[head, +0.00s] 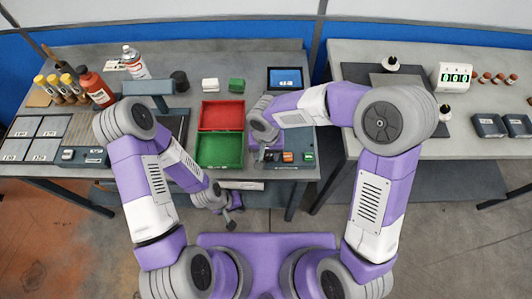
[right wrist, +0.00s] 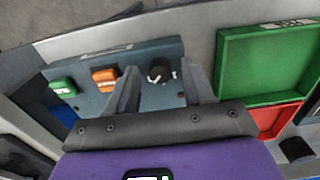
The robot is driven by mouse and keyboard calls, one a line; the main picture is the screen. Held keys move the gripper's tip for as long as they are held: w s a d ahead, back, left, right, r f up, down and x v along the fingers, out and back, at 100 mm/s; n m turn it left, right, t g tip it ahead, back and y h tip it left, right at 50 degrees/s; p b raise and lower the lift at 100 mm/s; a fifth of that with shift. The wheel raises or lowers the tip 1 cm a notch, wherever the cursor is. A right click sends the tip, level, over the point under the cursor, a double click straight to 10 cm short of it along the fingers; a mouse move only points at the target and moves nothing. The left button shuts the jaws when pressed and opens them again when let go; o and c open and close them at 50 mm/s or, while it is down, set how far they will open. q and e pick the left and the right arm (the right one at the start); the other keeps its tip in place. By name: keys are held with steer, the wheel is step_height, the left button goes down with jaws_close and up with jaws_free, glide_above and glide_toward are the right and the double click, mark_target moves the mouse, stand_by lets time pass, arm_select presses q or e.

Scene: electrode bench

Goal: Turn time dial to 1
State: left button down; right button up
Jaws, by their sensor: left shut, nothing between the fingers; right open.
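A black dial knob (right wrist: 160,69) with a light mark stands on a grey-blue control panel (right wrist: 84,62), beside an orange button (right wrist: 104,79) and a green button (right wrist: 63,86). In the right wrist view my right gripper (right wrist: 159,78) is open, and the knob shows between its two fingers. I cannot tell whether the fingers touch it. In the head view the right gripper (head: 259,146) is over the left part of the panel and hides some of it. My left gripper (head: 231,216) is shut and empty, low in front of the table edge.
A green tray (head: 220,165) and a red tray (head: 221,101) lie left of my right gripper. A small screen (head: 286,70) stands behind it. Bottles (head: 96,88) stand at the back left. A second table carries a display with green digits (head: 456,76).

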jaws_close()
steer(key=shift+n, duration=0.3)
steer(key=n, duration=0.3)
steer(key=shift+n, duration=0.4)
steer(key=n+p, duration=0.1)
steer(key=n, duration=0.3)
steer(key=n+p, duration=0.1)
steer(key=n, duration=0.4)
steer(key=shift+n+p, duration=0.95)
steer(key=shift+n, duration=1.35)
